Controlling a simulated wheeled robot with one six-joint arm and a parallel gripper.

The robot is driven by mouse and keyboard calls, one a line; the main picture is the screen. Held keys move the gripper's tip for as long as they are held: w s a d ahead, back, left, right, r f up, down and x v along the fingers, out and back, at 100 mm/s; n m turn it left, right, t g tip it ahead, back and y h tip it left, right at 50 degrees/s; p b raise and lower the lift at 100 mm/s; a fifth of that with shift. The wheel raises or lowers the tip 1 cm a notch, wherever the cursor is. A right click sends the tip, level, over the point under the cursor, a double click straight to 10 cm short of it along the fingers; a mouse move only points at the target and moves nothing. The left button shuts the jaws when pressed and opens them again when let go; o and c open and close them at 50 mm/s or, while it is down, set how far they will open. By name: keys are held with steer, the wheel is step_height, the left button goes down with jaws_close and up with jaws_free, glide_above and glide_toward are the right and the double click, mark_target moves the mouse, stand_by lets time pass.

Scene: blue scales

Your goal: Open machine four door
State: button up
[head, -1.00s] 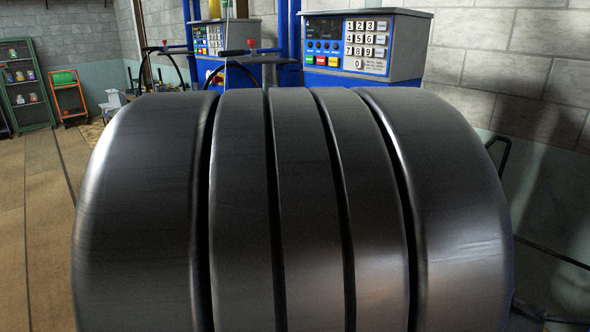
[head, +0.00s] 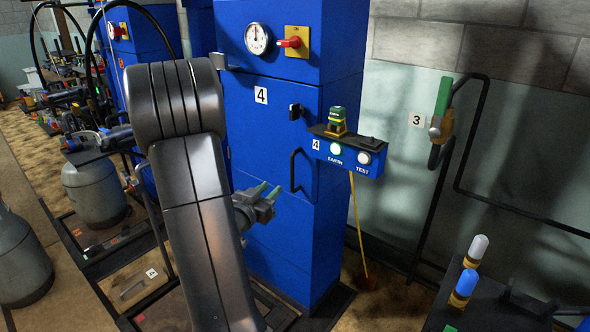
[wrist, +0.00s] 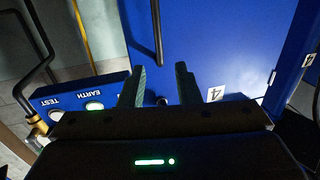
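Machine four is a tall blue cabinet (head: 270,60) with a shut door (head: 262,135) marked 4. A black bar handle (head: 293,170) is on the door's right side, with a small black latch (head: 295,111) above it. My gripper (head: 267,190) is in front of the lower door, left of the handle in the head view. In the upside-down-looking wrist view my gripper (wrist: 160,84) is open, its two fingers apart and nothing held. The handle (wrist: 157,38) shows beyond the fingers, and a dark knob (wrist: 162,100) shows between them. I cannot tell any contact.
A blue EARTH/TEST box (head: 348,155) with a green and yellow device (head: 337,121) juts out right of the door. A yellow rod (head: 359,225) hangs below it. A dark bench with bottles (head: 463,287) is at lower right. Grey canisters (head: 93,190) stand left.

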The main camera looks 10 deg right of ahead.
mark_target(292, 169)
steer(key=b+x, duration=0.1)
steer(key=x, duration=1.3)
steer(key=shift+s+d+r, duration=0.1)
steer(key=shift+s+r, duration=0.05)
steer(key=shift+r, duration=0.05)
jaws_close()
